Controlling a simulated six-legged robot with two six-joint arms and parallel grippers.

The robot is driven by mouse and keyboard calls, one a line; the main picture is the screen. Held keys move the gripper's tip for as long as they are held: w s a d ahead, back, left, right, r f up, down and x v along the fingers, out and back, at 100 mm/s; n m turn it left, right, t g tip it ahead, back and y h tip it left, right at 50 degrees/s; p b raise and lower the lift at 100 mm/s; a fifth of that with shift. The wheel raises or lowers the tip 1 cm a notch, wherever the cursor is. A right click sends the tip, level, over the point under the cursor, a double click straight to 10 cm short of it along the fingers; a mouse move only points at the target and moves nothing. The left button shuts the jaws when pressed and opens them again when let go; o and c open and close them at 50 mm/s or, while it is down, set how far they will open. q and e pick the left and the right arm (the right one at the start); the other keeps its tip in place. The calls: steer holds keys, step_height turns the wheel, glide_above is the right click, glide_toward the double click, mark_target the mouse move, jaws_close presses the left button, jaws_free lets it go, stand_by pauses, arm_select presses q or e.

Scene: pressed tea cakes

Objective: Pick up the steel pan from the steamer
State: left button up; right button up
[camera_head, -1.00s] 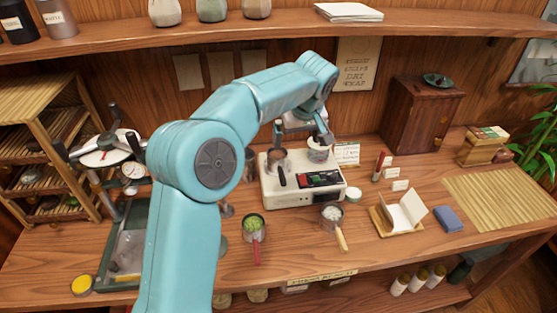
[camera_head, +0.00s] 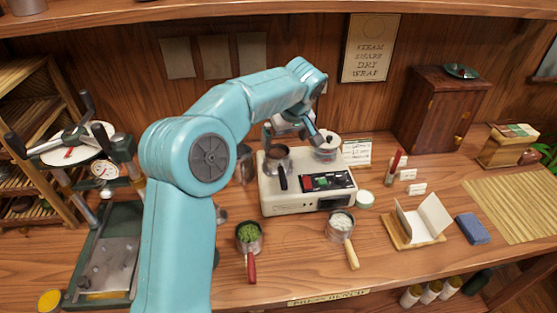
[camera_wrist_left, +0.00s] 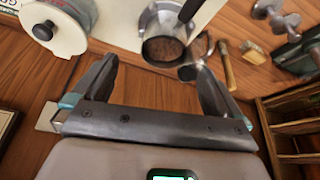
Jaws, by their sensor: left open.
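The steel pan (camera_head: 277,153) sits on the left side of the cream steamer (camera_head: 282,202). Its dark handle points toward the front. In the left wrist view the round pan (camera_wrist_left: 166,50) shows brown contents and lies just past the fingertips. My left gripper (camera_head: 291,130) is open and empty, above and behind the pan, with its fingers apart. It also shows in the left wrist view (camera_wrist_left: 157,68). I cannot tell whether a finger touches the pan. My right gripper is not in view.
A lidded pot (camera_head: 326,147) stands on the steamer's right side, close to my gripper. A red-handled pan (camera_head: 249,237) of green leaves and a yellow-handled pan (camera_head: 341,225) stand in front. A press (camera_head: 105,245) is at left, a wooden cabinet (camera_head: 435,115) at back right.

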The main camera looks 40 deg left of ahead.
mark_target(278, 153)
arm_select(q)
steer(key=x, duration=0.3)
steer(key=shift+f, duration=0.15)
steer(key=shift+s+a+f, duration=0.2)
steer(key=shift+a+f, duration=0.05)
steer(key=shift+f, duration=0.25)
steer(key=x, duration=0.2)
steer(key=p+x, duration=0.1)
steer(key=x, duration=0.2)
steer(key=shift+a+p, duration=0.3)
steer(key=shift+w+d+f, duration=0.1)
steer(key=c, duration=1.1)
